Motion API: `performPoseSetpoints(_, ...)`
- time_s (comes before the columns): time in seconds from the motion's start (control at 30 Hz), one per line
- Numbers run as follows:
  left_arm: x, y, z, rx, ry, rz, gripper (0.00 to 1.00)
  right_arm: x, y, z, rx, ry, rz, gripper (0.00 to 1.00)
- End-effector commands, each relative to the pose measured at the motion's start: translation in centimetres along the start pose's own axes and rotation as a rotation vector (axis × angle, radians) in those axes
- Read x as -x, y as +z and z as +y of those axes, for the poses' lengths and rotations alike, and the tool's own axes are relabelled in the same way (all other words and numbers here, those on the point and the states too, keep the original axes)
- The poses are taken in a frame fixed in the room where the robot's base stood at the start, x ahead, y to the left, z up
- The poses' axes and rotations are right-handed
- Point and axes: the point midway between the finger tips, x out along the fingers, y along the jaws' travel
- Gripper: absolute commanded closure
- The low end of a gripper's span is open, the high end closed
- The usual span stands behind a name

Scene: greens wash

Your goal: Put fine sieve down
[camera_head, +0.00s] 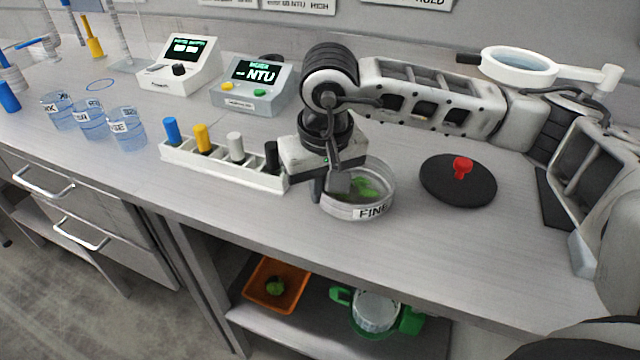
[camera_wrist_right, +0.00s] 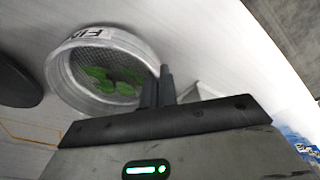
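The fine sieve (camera_head: 385,190) is a round, clear-walled dish with a "FINE" label and green leaves inside, over the front part of the counter. My right gripper (camera_head: 328,188) is at the sieve's left rim, with one finger inside the wall and one outside. In the right wrist view, the sieve (camera_wrist_right: 62,75) shows its dark mesh and leaves, and the close-set fingertips (camera_wrist_right: 159,82) meet its rim. The gripper looks shut on the rim. I cannot tell whether the sieve's base touches the counter. My left gripper is out of view.
A black disc (camera_head: 440,187) with a red knob lies right of the sieve. A white rack (camera_head: 222,173) with coloured pegs stands left. Labelled cups (camera_head: 128,130), an NTU meter (camera_head: 245,98) and a white-framed ring (camera_head: 490,58) stand farther off. Bare counter lies in front.

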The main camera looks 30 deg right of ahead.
Motion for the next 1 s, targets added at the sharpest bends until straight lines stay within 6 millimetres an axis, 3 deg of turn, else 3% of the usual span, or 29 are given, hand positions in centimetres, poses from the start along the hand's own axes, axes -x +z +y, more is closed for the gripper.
performPoseSetpoints(0.17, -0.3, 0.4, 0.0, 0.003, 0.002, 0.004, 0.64, -0.5, 0.1, 0.0, -0.001, 0.000, 0.001, 1.00)
performPoseSetpoints(0.27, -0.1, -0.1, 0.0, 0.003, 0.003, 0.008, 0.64, -0.3, 0.0, 0.0, -0.001, 0.000, 0.000, 0.78)
performPoseSetpoints(0.67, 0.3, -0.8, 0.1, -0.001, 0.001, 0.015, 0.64, 0.5, -0.1, 0.0, -0.001, -0.001, 0.002, 0.78)
performPoseSetpoints(1.0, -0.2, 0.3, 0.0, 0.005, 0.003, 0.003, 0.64, 7.3, -0.1, 0.0, 0.000, -0.002, 0.006, 0.78)
